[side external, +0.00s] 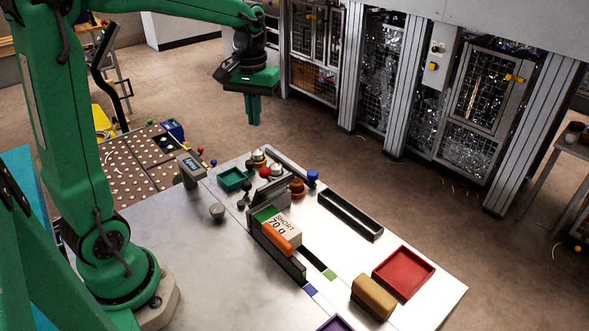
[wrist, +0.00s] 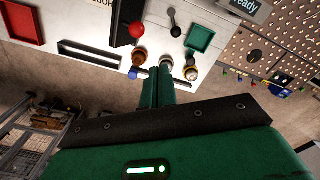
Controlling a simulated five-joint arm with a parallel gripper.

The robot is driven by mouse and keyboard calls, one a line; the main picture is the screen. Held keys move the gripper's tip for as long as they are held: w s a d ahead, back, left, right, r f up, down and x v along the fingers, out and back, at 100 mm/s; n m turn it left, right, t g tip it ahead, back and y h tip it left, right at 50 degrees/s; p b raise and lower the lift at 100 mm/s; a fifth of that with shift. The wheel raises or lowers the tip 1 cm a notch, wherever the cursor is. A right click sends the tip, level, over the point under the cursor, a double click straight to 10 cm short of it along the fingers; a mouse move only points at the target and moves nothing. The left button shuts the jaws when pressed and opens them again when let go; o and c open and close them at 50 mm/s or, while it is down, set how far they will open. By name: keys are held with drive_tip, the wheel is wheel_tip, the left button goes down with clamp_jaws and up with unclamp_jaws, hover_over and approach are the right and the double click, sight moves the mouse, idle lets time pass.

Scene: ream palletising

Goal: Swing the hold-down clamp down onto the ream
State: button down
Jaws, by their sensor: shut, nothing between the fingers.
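The ream (side external: 288,222) is a white pack marked "SHORT 70 g", with a green end, lying in a dark fence on the metal table. An orange block (side external: 280,237) lies against its near side. Behind the ream, a dark grey bracket (side external: 268,194) stands close to a red ball knob (side external: 265,172), which also shows in the wrist view (wrist: 136,29). I cannot tell for sure which part is the hold-down clamp or how it is set. My gripper (side external: 253,122) is shut and empty, high above the table's far edge; its fingers also show in the wrist view (wrist: 157,72).
A green tray (side external: 233,179), a small display (side external: 190,168) and several knobs crowd the far end. A long black slot (side external: 345,213), a red tray (side external: 403,271) and a tan block (side external: 373,296) are to the right. The near left metal surface is mostly clear.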

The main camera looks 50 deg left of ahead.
drive_tip(key=n, duration=0.3)
drive_tip(key=a+n, duration=0.1)
drive_tip(key=n, duration=0.2)
drive_tip(key=a+r+n, duration=0.1)
drive_tip(key=n, duration=0.2)
drive_tip(key=shift+w+g, duration=0.3)
drive_tip(key=s+d+f, duration=0.1)
drive_tip(key=d+f, duration=0.3)
drive_tip(key=f, duration=0.6)
drive_tip(key=shift+s+f, duration=0.15)
drive_tip(key=shift+f, duration=0.25)
